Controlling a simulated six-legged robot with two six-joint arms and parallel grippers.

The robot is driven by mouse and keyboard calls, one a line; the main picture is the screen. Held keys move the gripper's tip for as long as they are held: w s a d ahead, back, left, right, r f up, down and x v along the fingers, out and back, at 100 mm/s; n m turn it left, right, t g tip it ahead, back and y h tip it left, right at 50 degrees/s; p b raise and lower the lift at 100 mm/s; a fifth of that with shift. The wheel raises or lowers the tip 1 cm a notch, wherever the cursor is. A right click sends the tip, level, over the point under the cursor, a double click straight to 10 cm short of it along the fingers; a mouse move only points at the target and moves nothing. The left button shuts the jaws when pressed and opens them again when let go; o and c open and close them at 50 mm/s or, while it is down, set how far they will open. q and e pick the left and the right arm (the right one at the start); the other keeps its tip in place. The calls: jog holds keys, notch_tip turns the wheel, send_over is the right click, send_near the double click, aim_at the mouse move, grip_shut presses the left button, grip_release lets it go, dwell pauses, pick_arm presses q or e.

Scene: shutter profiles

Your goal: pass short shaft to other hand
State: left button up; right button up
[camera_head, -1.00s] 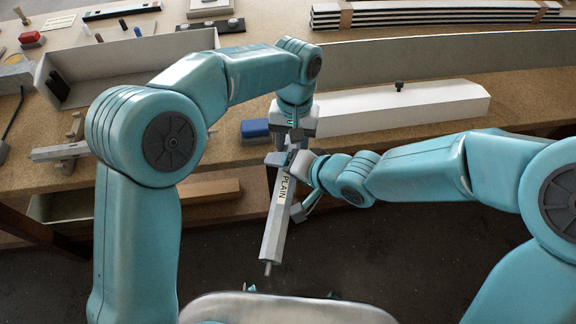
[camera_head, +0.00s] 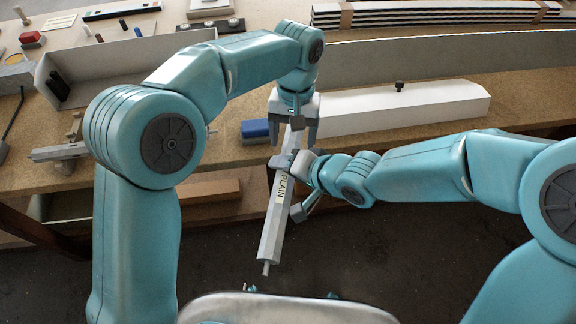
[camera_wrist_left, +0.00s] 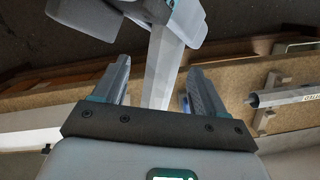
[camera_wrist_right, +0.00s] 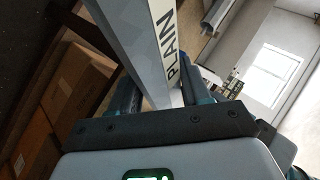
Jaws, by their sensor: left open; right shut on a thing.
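The short shaft is a grey faceted bar (camera_head: 271,232) with a "PLAIN" label and a thin pin at its lower end. It hangs tilted in front of the bench. My right gripper (camera_head: 291,180) is shut on it above the label; the label also shows close up in the right wrist view (camera_wrist_right: 165,42). My left gripper (camera_head: 294,136) is open, pointing down at the shaft's upper end. In the left wrist view, the shaft's end (camera_wrist_left: 160,75) lies between the spread left fingers, with a gap visible on each side.
A white long box (camera_head: 400,108) and a blue block (camera_head: 255,130) are on the bench behind. Another grey bar (camera_head: 58,153) rests on a stand at the left. A grey tray (camera_head: 100,75) stands behind my left arm. The floor in front is clear.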

aim_at(294, 139)
pick_arm(q)
notch_tip(294, 139, up, 9)
jog(key=w, duration=0.1)
jog(key=w+a+f+m+h, duration=0.1)
jog(key=w+a+f, duration=0.1)
jog(key=a+f, duration=0.55)
notch_tip(294, 139, down, 15)
jog(key=s+h, duration=0.2)
jog(key=s, duration=0.1)
jog(key=s+a+f+n+t, duration=0.1)
jog(key=s+f+n, duration=0.1)
jog(key=s+f, duration=0.5)
jog(key=s+a+f+n+t+h, duration=0.1)
jog(key=s+f+n, duration=0.1)
jog(key=s+f, duration=0.6)
jog(key=s, duration=0.5)
jog(key=shift+s, duration=0.3)
